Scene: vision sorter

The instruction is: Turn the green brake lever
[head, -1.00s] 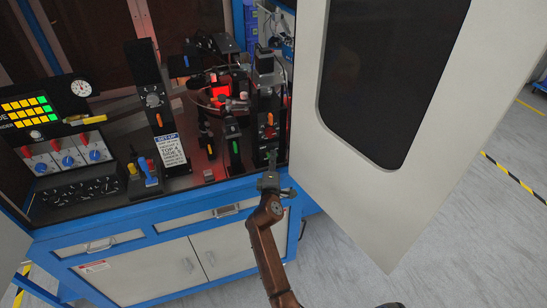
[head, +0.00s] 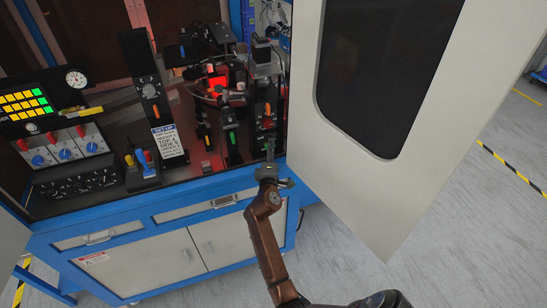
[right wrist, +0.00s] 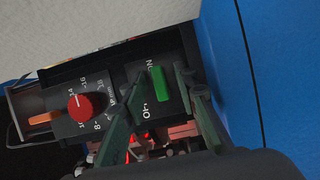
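The green lever (right wrist: 158,84) is a short green bar on a black panel with ON and OFF lettering in the right wrist view. My right gripper (right wrist: 160,80) is open, with its two dark green fingers on either side of the lever. I cannot tell whether the fingers touch it. In the head view my right gripper (head: 270,148) is at the front edge of the machine's deck, at the lower end of the right-hand control column, and hides part of it. My left gripper is not in view.
A red knob (right wrist: 80,107) and an orange lever (right wrist: 45,118) sit beside the green lever. Another black control post with a green lever (head: 232,137) stands to the left. A large white door (head: 400,190) hangs open close to my right gripper's right.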

